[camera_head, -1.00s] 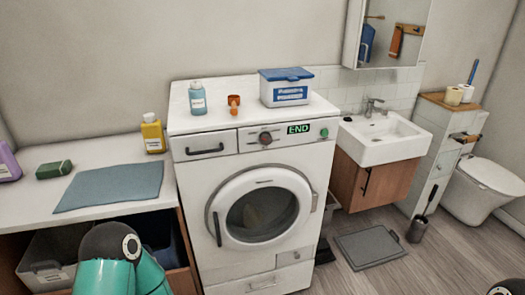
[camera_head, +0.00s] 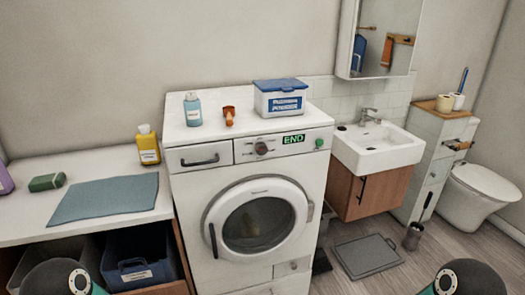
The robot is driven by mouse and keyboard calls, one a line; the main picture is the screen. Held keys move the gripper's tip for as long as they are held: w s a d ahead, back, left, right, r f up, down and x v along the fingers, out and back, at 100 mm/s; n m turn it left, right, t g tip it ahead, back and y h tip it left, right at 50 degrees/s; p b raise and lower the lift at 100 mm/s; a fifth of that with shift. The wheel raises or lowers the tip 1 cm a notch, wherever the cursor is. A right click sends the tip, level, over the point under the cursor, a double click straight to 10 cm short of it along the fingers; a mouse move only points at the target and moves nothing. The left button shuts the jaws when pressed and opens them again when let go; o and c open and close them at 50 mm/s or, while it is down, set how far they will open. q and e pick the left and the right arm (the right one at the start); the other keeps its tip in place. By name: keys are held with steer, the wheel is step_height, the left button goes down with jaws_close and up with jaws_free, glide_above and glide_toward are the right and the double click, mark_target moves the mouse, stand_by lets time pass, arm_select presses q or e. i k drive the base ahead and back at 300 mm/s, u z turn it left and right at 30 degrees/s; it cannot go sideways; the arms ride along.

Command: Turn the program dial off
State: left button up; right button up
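The program dial (camera_head: 262,148) is a dark round knob with a reddish face on the control panel of the white washing machine (camera_head: 190,215). The green display (camera_head: 293,139) to its right reads "END". A round green button (camera_head: 319,143) sits at the panel's right end. The machine's round door (camera_head: 257,220) is closed. Parts of my two arms show at the bottom left and bottom right edges, well below and apart from the dial. Neither gripper is in view.
A light blue bottle (camera_head: 193,110), an orange scoop (camera_head: 229,115) and a blue-lidded box (camera_head: 281,98) stand on the machine. A counter with a grey-blue mat (camera_head: 104,198) and yellow bottle (camera_head: 148,146) adjoins it on the left. A sink (camera_head: 378,147) stands right. A grey mat (camera_head: 368,256) lies on the floor.

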mark_target(261, 149)
steer(key=u, duration=0.05)
steer(key=i, duration=1)
steer(key=z, duration=0.05)
